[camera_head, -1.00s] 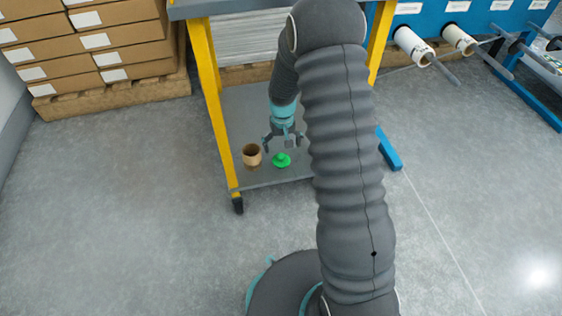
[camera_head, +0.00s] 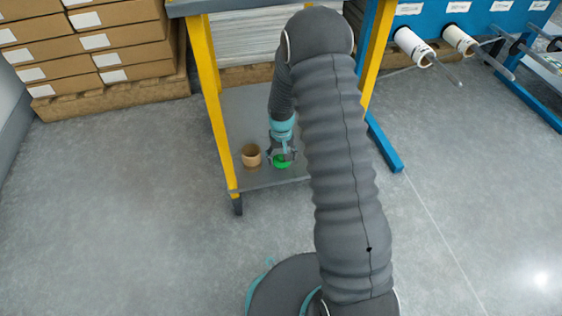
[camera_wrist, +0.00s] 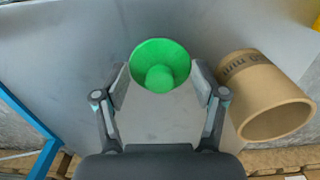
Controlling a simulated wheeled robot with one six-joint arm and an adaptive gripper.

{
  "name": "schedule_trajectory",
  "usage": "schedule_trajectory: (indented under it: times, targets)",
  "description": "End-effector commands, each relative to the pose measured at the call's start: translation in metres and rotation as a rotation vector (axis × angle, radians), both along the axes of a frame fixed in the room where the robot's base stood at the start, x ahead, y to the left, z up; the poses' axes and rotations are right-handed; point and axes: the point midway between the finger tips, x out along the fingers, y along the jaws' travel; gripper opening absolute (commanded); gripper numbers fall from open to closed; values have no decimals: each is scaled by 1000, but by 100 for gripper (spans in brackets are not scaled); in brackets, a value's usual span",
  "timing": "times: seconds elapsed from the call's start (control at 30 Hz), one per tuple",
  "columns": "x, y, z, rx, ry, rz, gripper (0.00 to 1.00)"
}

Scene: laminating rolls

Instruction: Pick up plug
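The green plug (camera_head: 283,164) sits on the grey lower shelf (camera_head: 262,180) of the yellow-legged table. In the wrist view my gripper's (camera_wrist: 160,80) fingers are spread, one to each side of the plug and a little nearer the camera side. Nothing is held. A brown cardboard core (camera_head: 251,157) stands just left of the plug; it shows at right in the wrist view (camera_wrist: 262,95).
Yellow table legs (camera_head: 214,90) stand at the left and back right of the shelf. A blue rack (camera_head: 383,143) is at the right, stacked boxes (camera_head: 95,45) at the left. The front floor is clear.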

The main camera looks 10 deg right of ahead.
Motion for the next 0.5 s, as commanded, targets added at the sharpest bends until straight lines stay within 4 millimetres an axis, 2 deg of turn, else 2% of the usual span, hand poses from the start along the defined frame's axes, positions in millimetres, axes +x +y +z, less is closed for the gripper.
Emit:
schedule_trajectory:
  times: [0.03,0.13,0.2,0.3,0.5]
  targets:
    - [0,0,0,0,0,0,48]
    - [0,0,0,0,1,0,23]
    - [-1,0,-1,0,2,0,12]
    - [-1,0,-2,0,3,0,1]
    - [-3,0,-4,0,7,0,1]
